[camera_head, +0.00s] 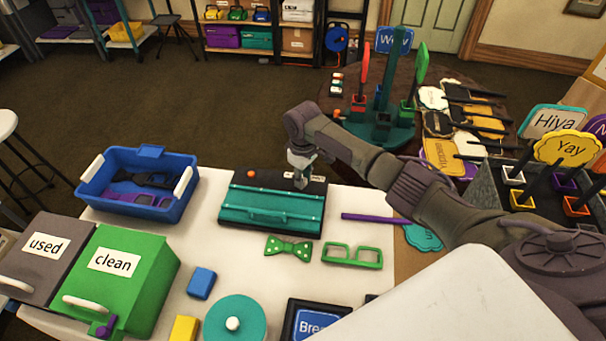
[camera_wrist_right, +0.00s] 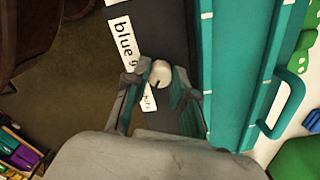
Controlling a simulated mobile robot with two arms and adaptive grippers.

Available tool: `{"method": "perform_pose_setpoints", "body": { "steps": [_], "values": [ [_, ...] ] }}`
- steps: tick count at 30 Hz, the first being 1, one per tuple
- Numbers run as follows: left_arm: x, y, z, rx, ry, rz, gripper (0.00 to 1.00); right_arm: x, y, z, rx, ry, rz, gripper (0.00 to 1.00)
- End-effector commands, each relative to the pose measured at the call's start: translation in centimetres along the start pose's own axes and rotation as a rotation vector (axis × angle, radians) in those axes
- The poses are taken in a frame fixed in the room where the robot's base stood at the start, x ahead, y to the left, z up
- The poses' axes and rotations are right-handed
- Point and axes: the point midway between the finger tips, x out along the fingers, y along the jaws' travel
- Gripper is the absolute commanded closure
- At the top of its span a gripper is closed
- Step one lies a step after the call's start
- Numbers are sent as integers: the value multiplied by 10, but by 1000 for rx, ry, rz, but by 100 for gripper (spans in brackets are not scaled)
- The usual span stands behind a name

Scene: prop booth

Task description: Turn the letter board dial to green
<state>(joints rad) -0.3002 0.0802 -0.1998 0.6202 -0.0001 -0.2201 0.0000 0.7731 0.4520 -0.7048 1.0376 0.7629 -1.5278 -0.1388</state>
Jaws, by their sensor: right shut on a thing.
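The letter board (camera_head: 231,182) is a dark panel with a teal ridged front on the white table in the head view. An orange round light or button (camera_head: 251,174) sits at its back left. My right gripper (camera_head: 300,180) reaches down onto the board's back right. In the right wrist view its fingers (camera_wrist_right: 160,84) are closed around the small pale dial (camera_wrist_right: 160,72). A white label (camera_wrist_right: 124,38) beside the dial reads "blue g…" and is partly covered by the dial and fingers. The dial's pointing direction is not clear. My left gripper is out of view.
A blue bin (camera_head: 140,207) stands left of the board. A green bow tie (camera_head: 288,249), green glasses (camera_head: 353,256) and a purple-handled sign (camera_head: 376,217) lie close in front and right. A round table with signs is behind my right arm.

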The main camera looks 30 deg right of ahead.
Motion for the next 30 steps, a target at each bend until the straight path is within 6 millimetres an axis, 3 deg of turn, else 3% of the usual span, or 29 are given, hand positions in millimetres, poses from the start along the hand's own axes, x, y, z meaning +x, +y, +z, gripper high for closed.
{"method": "perform_pose_setpoints", "body": {
  "steps": [3,15,30],
  "values": [
    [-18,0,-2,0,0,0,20,-6,-1,0,85,-1,-3,100],
    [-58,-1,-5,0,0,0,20,-5,-1,0,457,0,-3,100],
    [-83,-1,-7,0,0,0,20,-2,0,-1,833,1,-2,100]
  ]
}}
